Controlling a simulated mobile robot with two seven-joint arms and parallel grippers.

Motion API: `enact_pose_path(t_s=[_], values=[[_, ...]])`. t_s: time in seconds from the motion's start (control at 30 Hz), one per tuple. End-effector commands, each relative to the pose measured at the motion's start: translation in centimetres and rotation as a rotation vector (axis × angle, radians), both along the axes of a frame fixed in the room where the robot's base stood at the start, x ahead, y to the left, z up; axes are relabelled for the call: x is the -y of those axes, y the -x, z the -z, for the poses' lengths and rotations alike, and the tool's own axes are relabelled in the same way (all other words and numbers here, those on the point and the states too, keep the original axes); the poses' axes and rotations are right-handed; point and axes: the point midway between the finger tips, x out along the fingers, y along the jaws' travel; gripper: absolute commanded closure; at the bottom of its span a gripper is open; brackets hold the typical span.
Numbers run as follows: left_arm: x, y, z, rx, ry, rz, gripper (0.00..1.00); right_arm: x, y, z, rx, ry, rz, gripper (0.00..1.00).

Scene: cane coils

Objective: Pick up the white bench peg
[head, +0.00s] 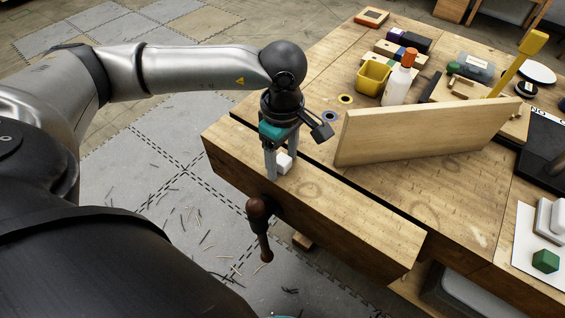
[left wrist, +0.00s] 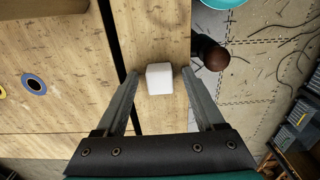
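The white bench peg (head: 284,163) is a small white block on the wooden vise jaw at the bench's front left corner. In the left wrist view the peg (left wrist: 159,78) lies near the tips of my left gripper, between the lines of its two fingers. My left gripper (head: 281,165) points down over the jaw, its fingers apart. In the left wrist view the left gripper (left wrist: 159,78) is open, with a gap showing on both sides of the peg. My right gripper is in neither view.
A dark slot (left wrist: 120,40) runs beside the jaw (head: 350,215). A brown vise handle (head: 259,225) hangs at its front. A tilted wooden board (head: 425,132) stands to the right. Behind it are a yellow cup (head: 373,78) and a white bottle with an orange cap (head: 397,85).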

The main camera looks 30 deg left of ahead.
Motion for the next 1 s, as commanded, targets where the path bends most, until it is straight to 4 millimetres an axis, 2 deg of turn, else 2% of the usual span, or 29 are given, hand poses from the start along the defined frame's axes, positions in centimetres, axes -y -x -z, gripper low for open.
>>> enact_pose_path(t_s=[0.07, 0.6, 1.0], values=[[0.0, 0.0, -0.03, 0.0, 0.0, 0.0, 0.4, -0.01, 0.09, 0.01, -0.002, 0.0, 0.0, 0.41], [-0.01, 0.01, -0.05, 0.0, 0.0, 0.0, 1.0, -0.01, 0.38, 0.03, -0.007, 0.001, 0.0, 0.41], [-0.01, -0.01, -0.17, 0.0, 0.0, 0.0, 1.0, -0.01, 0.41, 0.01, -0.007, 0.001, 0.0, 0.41]])
